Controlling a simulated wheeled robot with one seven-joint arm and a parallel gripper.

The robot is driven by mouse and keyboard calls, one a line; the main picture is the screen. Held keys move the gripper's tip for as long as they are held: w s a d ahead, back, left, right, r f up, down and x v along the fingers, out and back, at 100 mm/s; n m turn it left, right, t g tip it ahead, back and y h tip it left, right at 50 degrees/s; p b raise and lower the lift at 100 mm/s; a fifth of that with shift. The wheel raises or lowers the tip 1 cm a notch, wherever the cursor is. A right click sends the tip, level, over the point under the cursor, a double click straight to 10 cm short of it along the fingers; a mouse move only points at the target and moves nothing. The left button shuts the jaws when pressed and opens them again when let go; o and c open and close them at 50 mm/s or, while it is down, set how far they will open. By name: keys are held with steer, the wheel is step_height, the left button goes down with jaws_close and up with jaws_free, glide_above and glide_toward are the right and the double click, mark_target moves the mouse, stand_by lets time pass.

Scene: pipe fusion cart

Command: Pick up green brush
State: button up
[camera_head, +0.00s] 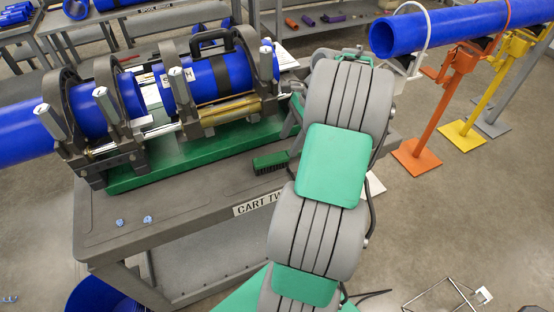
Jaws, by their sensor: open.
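The green brush (270,162) is a small, dark green block. It lies on the grey cart top, in front of the green base of the fusion machine and just left of my arm. My arm rises from the bottom of the picture and bends over the cart's right side. Its thick grey links hide the cart surface right of the brush. A small grey part shows at the arm's left edge, above and right of the brush. I cannot make out my gripper's fingers, which seem hidden behind the arm.
The fusion machine (150,165) clamps blue pipe across the back of the cart (190,208). Two small blue bits (148,219) lie at its front left. A long blue pipe (430,30) rests on orange (445,105) and yellow stands at the right. The front cart top is mostly clear.

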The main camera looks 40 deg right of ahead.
mark_target(282, 155)
steer(key=b+x, duration=0.2)
steer(key=x, duration=0.5)
steer(key=shift+a+f, duration=0.2)
steer(key=shift+a, duration=0.05)
steer(key=shift+c, duration=0.6)
jaws_close()
